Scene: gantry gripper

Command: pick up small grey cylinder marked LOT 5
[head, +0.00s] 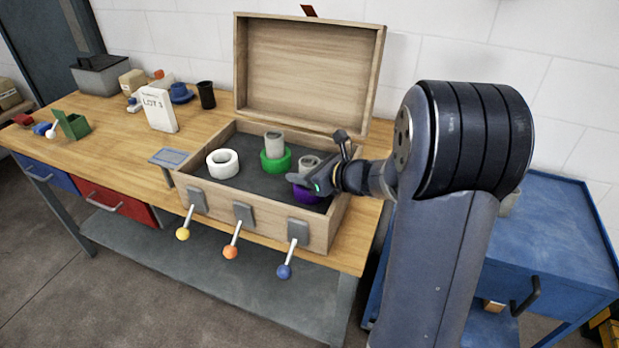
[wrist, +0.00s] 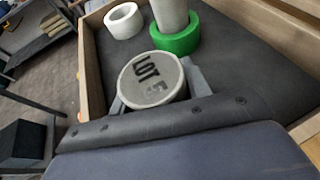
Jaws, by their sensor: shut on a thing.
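The small grey cylinder marked LOT 5 (wrist: 152,80) is upright between the fingers of my gripper (wrist: 150,98), its marked top facing the wrist camera. In the head view the cylinder (head: 309,163) shows above a purple ring (head: 308,196) at the right end of the open wooden box. My gripper (head: 318,180) is shut on it. Whether the cylinder's lower end is still inside the purple ring is hidden by the gripper.
The wooden box (head: 207,198) has its lid (head: 309,62) raised behind. A green ring (head: 276,163) holds another grey cylinder (head: 274,144). A white ring (head: 222,162) is empty. Levers with coloured knobs (head: 231,252) stick out in front. A white LOT 3 container (head: 158,110) stands left.

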